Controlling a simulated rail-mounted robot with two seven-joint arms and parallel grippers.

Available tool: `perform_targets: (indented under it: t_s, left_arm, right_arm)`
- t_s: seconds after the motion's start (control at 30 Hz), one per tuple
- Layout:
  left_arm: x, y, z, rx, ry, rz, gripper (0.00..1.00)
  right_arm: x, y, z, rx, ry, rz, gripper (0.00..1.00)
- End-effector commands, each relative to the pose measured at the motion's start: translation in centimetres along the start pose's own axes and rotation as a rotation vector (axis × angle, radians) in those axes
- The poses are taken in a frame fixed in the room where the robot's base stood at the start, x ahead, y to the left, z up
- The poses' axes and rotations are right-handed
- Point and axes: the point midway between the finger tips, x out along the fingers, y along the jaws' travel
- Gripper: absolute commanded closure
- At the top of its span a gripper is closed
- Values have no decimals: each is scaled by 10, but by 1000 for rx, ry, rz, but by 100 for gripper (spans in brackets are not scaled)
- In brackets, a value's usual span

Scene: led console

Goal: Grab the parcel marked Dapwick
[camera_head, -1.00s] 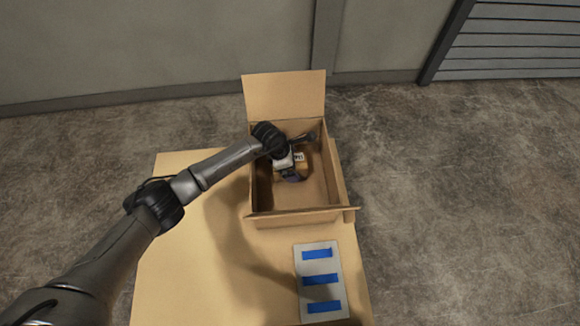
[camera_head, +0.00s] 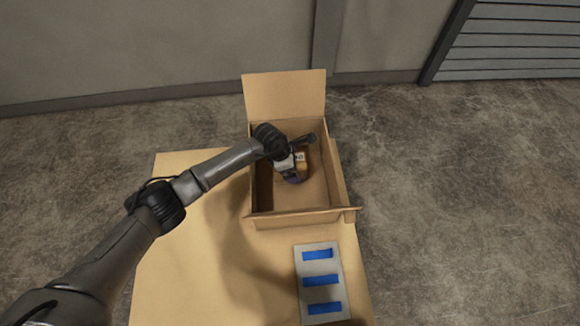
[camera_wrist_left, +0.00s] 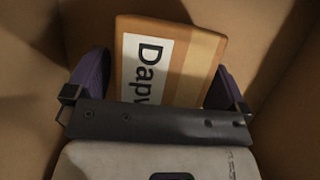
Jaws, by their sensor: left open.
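The parcel (camera_wrist_left: 192,56) is a small brown block with a white label; the part of the label I can read in the left wrist view says "Dapv", the rest being hidden by my gripper. It lies inside the open cardboard box (camera_head: 335,190). In the head view the parcel (camera_head: 302,163) is partly covered by my gripper. My left gripper (camera_wrist_left: 158,88) is open, with one dark purple finger on each side of the parcel; I cannot tell whether they touch it. My left gripper (camera_head: 292,170) also shows inside the box in the head view. My right gripper is not in view.
The box stands on a tan table (camera_head: 190,245) with its back flap raised. A grey panel (camera_head: 333,261) with several blue strips lies in front of the box. The box walls are close around my gripper. The table's left part is clear.

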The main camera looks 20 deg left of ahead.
Motion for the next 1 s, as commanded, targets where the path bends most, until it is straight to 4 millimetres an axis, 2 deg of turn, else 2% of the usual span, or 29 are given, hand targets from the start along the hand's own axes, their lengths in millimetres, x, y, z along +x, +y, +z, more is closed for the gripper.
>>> perform_targets:
  t_s: [0.3, 0.9, 1.0]
  left_arm:
    - [0, 0, 0, 0, 0, 0, 0]
    - [0, 0, 0, 0, 0, 0, 57]
    - [0, 0, 0, 0, -1, 1, 63]
  right_arm:
    - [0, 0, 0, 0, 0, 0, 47]
    - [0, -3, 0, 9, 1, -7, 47]
    - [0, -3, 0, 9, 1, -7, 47]
